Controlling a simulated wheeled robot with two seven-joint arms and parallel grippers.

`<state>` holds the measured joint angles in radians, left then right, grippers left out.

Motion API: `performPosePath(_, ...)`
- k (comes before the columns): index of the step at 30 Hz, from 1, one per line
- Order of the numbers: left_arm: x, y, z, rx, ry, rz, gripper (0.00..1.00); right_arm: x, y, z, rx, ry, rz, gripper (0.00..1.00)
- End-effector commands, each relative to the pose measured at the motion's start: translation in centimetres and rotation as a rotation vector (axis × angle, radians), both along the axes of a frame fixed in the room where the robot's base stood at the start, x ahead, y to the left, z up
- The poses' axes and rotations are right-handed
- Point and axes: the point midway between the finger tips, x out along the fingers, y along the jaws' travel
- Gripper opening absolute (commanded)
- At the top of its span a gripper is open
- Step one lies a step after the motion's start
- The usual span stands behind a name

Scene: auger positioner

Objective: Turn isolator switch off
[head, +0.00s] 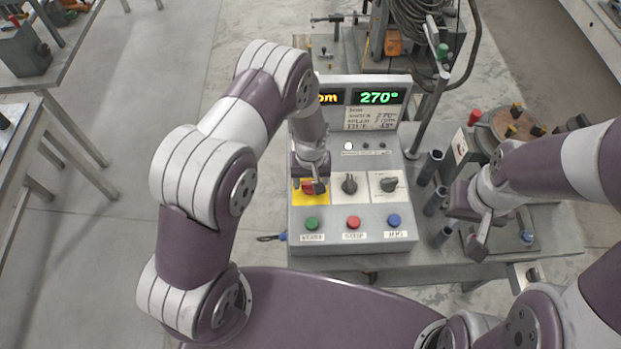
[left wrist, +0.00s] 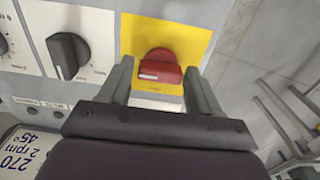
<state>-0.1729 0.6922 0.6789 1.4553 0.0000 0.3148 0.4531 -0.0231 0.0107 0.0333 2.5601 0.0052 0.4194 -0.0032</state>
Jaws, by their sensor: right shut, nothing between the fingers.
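The isolator switch is a red rotary knob (left wrist: 160,66) on a yellow plate (left wrist: 182,33), with a white mark on its handle. In the head view the red knob (head: 309,187) is partly hidden by my left gripper (head: 315,184), at the left of the control panel (head: 345,218). In the left wrist view my left gripper (left wrist: 158,76) is open, one finger on each side of the knob; I cannot tell whether they touch it. My right gripper (head: 477,246) is shut and empty, right of the panel.
Two black rotary knobs (head: 349,184) (head: 389,184) sit right of the isolator. Green (head: 312,223), red (head: 353,222) and blue (head: 394,220) buttons line the panel's front. The display (head: 378,97) reads 270°. Dark upright tubes (head: 430,167) stand between panel and right gripper.

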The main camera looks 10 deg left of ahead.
Motion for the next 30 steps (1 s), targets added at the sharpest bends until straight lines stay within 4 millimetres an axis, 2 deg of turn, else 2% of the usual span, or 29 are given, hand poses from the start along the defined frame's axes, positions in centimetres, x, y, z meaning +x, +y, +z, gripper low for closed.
performPosePath(1,0.0,0.0,0.0,0.0,0.0,0.0,0.44,0.0,0.0,0.0,0.0,0.0,0.0,0.0)
performPosePath(3,0.0,0.0,0.0,0.0,0.0,0.0,0.22,0.0,0.0,0.0,0.0,0.0,0.0,0.0)
performPosePath(4,0.0,0.0,0.0,0.0,0.0,0.0,0.21,0.0,0.0,0.0,0.0,0.0,0.0,0.0)
performPosePath(17,0.0,0.0,0.0,0.0,0.0,0.074,0.21,0.0,0.0,-0.4,0.0,0.0,0.0,0.0)
performPosePath(30,0.1,0.0,0.0,0.0,-0.002,0.442,0.21,0.0,0.0,-1.7,0.0,0.0,0.0,0.0)
